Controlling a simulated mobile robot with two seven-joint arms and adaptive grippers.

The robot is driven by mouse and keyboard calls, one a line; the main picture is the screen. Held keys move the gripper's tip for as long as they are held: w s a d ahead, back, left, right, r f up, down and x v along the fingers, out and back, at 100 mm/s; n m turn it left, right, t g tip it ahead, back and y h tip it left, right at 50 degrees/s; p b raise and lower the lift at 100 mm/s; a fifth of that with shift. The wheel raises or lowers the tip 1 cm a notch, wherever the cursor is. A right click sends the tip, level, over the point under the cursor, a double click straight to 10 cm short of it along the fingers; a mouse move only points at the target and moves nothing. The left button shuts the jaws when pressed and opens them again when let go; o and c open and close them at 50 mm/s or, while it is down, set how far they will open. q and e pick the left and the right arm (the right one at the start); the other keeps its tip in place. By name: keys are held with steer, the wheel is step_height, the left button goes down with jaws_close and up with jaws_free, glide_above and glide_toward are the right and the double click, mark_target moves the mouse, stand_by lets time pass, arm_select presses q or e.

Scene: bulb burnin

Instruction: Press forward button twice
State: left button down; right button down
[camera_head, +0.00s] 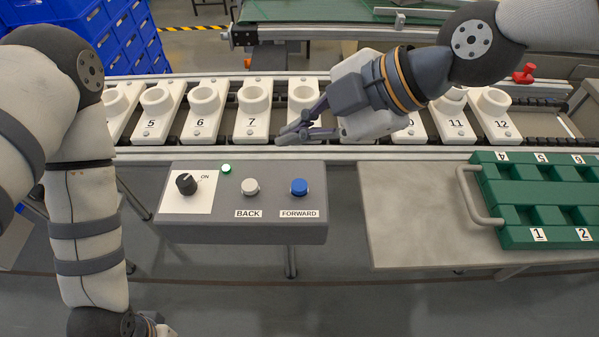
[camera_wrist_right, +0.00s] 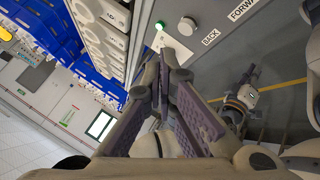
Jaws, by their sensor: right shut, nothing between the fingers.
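The grey control box (camera_head: 240,232) stands in front of the conveyor. It bears the blue FORWARD button (camera_head: 299,187), the white BACK button (camera_head: 250,187), a black knob (camera_head: 186,183) marked ON and a lit green lamp (camera_head: 226,169). My right gripper (camera_head: 282,136) is shut and empty, above the box's back edge, apart from the buttons. In the right wrist view the BACK button (camera_wrist_right: 186,26) and the FORWARD label (camera_wrist_right: 243,9) show; the blue button itself is out of that view. My left gripper (camera_head: 160,329) is only partly visible at the bottom edge, its fingers unclear.
Behind the box a conveyor carries numbered white holders (camera_head: 253,100). At the right a metal table (camera_head: 410,215) bears a green numbered tray (camera_head: 515,195) with a handle. Blue crates (camera_head: 120,35) stand at the back left. Space directly above the buttons is clear.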

mark_target(299, 189)
arm_select(q)
steer(key=shift+s, duration=0.15)
arm_select(e)
steer(key=shift+s, duration=0.15)
